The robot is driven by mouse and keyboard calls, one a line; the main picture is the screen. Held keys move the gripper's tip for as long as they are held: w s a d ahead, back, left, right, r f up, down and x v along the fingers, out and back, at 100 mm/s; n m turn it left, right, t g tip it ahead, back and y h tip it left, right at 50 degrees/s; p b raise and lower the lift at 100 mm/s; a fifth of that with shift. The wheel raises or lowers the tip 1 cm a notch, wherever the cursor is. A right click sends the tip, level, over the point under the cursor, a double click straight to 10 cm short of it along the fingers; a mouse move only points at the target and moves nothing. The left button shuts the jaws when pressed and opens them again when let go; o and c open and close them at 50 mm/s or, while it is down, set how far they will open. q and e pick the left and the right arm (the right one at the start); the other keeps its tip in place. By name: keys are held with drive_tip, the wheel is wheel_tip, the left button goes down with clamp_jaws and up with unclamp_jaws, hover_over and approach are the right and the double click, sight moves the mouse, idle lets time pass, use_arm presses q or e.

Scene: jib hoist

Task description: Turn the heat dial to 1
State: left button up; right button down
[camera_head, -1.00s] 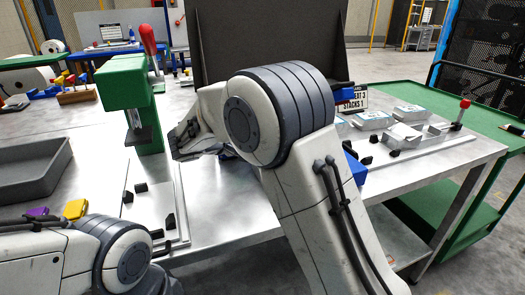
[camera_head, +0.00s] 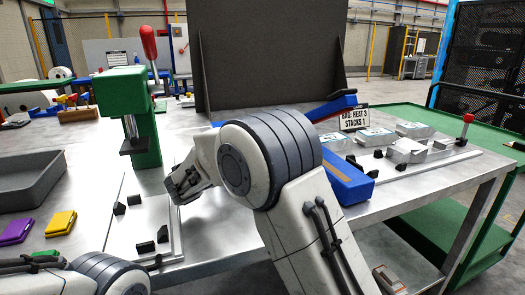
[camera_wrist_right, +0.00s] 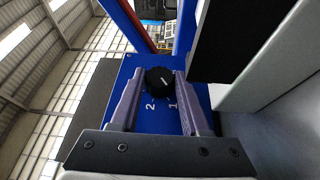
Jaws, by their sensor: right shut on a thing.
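In the right wrist view the heat dial (camera_wrist_right: 159,80) is a round black knob with a short white mark, on a blue panel (camera_wrist_right: 155,122). White numbers 2 and 1 show on the panel below the knob. The mark lies slanted, its upper end to the right; which number it stands for I cannot tell. My right gripper (camera_wrist_right: 153,84) is shut on the dial, one finger on each side. In the head view the blue machine (camera_head: 349,186) is partly behind my right arm; the dial is hidden there. My left gripper is out of view.
A sign (camera_head: 354,118) reading heat 3, stacks 1 stands behind the blue machine. Clear packs (camera_head: 412,130) lie to its right. A green press (camera_head: 130,112) with a red handle, a grey tray (camera_head: 30,180) and yellow and purple pieces are at left. A dark board (camera_head: 268,60) stands behind.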

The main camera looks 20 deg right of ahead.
drive_tip(key=shift+r, duration=0.1)
drive_tip(key=shift+c, duration=1.9)
unclamp_jaws()
drive_tip(key=shift+w, duration=0.1)
drive_tip(key=v, duration=1)
drive_tip(key=shift+a+p, duration=0.3)
drive_tip(key=shift+p, duration=0.05)
